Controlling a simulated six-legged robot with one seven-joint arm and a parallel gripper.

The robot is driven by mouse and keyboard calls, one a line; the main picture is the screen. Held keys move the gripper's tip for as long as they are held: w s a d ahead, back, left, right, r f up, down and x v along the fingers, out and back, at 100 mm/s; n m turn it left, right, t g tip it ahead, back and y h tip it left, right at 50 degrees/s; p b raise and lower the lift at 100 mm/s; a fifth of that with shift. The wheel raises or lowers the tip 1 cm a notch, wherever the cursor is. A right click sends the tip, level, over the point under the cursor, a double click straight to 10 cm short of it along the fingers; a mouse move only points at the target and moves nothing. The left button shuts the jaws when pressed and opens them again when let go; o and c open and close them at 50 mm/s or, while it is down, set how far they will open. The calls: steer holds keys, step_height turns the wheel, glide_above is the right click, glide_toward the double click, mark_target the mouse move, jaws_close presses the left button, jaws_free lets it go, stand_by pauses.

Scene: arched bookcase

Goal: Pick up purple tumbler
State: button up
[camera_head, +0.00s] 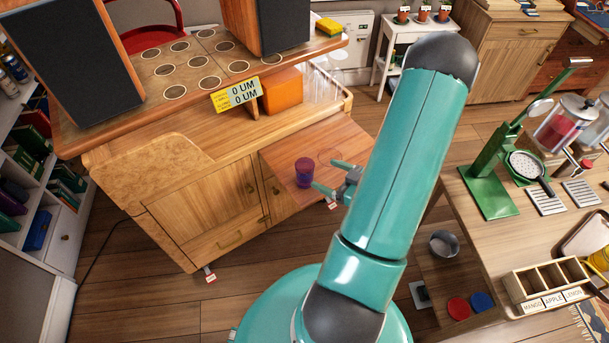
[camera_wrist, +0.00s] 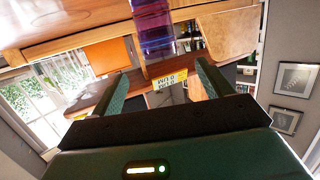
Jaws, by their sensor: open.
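The purple tumbler (camera_head: 304,172) stands upright on the wooden pull-out board of the cabinet in the head view. It is see-through, with a pinkish part and a bluish part. In the wrist view, which is upside down, the tumbler (camera_wrist: 155,27) shows at the top middle, beyond the fingertips. My gripper (camera_head: 323,175) is open and empty just right of the tumbler, its fingers pointing left towards it. A small gap seems to remain between them. In the wrist view my gripper (camera_wrist: 160,76) has its two green fingers wide apart, with the tumbler lined up between them.
The pull-out board (camera_head: 345,143) is otherwise mostly bare. An orange box (camera_head: 282,93) and a yellow sign (camera_head: 236,94) are behind the tumbler. The cabinet's upper shelf holds two dark speakers (camera_head: 75,65). A counter with a green stand (camera_head: 490,165) is on the right.

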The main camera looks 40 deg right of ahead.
mark_target(297, 162)
steer(key=x, duration=1)
steer(key=shift+w+f, duration=0.25)
steer(key=shift+w, duration=0.1)
steer(key=c, duration=1.2)
steer(key=shift+o, duration=0.2)
steer(key=shift+r, duration=0.2)
